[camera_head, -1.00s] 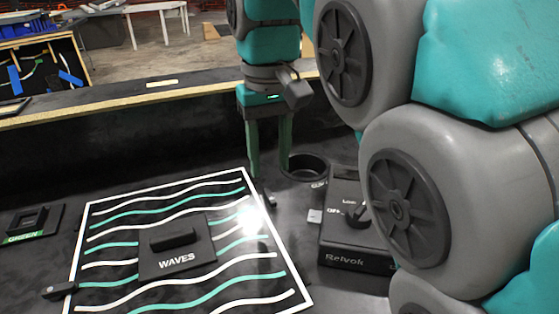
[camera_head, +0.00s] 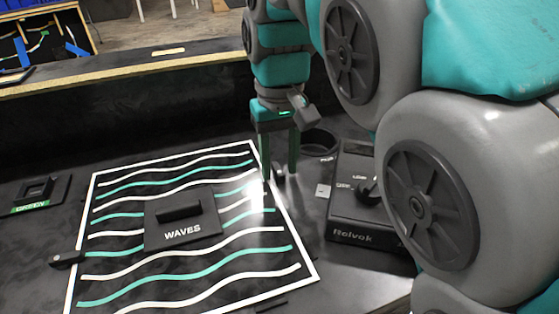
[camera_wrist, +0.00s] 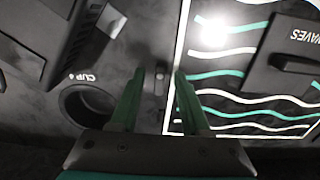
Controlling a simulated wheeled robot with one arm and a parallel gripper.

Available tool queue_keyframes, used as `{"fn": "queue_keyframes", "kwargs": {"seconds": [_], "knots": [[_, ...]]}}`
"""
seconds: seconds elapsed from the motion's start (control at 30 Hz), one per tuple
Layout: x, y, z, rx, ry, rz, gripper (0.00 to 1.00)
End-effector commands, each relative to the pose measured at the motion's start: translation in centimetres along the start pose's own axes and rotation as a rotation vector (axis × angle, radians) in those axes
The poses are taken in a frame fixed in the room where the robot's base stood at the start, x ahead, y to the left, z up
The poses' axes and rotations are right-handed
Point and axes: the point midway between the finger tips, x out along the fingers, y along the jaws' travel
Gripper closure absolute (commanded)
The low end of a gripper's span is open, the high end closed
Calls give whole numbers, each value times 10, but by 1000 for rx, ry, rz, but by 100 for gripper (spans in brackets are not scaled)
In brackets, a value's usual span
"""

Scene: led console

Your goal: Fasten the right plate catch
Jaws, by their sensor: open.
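The plate (camera_head: 200,279), black with a white border and white and teal wavy lines, lies on the console and has a raised WAVES block (camera_head: 181,220). The right plate catch (camera_head: 279,173) is a small dark tab beside its right edge. In the wrist view this catch (camera_wrist: 159,83) lies along the white border, apparently not across it. My gripper (camera_head: 280,176) is open and points down at the catch. In the wrist view my gripper's fingertips (camera_wrist: 159,75) are on either side of the catch. Whether they touch it cannot be told.
The left catch (camera_head: 67,259) reaches to the plate's left edge. The Relvok box (camera_head: 352,236) with a knob stands right of the plate. A GREEN-labelled block (camera_head: 40,194) lies at left.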

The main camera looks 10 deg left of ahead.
Motion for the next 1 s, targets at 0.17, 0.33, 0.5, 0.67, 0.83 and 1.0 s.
{"fn": "queue_keyframes", "kwargs": {"seconds": [0.17, 0.33, 0.5, 0.67, 0.83, 1.0], "knots": [[1, 0, 0, 0, 0, 0, 54], [1, 0, 0, 0, 0, 0, 64], [1, 0, 0, 0, 0, 0, 83], [1, 0, 0, 0, -1, 0, 100], [1, 0, 0, 0, -1, 0, 100], [1, 0, 0, 0, -1, 0, 100]]}}
